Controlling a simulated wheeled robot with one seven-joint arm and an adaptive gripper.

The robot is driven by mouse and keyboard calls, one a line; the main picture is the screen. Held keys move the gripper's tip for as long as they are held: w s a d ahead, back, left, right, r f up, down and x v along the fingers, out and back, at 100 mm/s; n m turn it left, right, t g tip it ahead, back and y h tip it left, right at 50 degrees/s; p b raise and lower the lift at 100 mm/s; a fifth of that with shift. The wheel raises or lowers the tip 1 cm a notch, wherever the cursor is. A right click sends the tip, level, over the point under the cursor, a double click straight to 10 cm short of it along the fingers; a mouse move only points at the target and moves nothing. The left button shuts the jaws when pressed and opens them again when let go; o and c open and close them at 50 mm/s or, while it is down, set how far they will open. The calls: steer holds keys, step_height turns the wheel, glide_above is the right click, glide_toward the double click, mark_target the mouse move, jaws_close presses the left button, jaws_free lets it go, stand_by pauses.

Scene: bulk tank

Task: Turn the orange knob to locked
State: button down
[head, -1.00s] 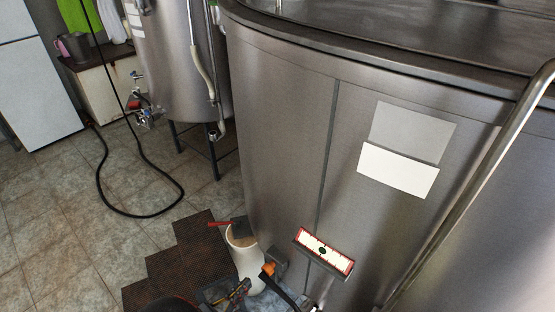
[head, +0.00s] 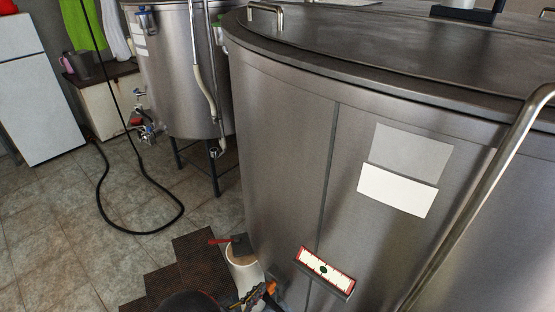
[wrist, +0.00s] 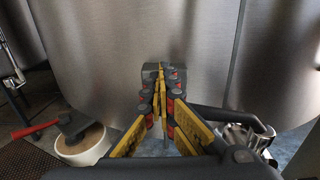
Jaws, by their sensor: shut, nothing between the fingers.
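The orange knob (head: 271,287) shows as a small orange patch low on the big steel tank, at the bottom of the head view. Its setting cannot be read. My gripper (head: 262,291), dark with yellow finger parts, is right beside it in the head view. In the wrist view my gripper (wrist: 161,78) is shut and empty, with its fingertips in front of a grey box (wrist: 149,68) on the tank wall. The fingers hide the knob there, and I cannot tell whether they touch it.
A white bucket (head: 244,272) with a red-handled tool stands left of my gripper; it also shows in the wrist view (wrist: 83,150). A metal pipe fitting (wrist: 245,137) is at right. A red-framed gauge (head: 325,269) is on the tank. Floor at left holds a black hose (head: 99,190).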

steer(key=shift+d+p, duration=0.3)
steer(key=shift+d, duration=0.2)
stand_by(0.7)
steer(key=shift+s+d+f, duration=0.15)
steer(key=shift+s+d, duration=0.15)
steer(key=shift+d, duration=0.2)
steer(key=shift+a+r+p, duration=0.1)
steer(key=shift+r+p, duration=0.1)
steer(key=shift+p, duration=0.1)
steer(key=shift+s+r, duration=0.15)
steer(key=shift+r, duration=0.1)
steer(key=v, duration=0.6)
stand_by(0.4)
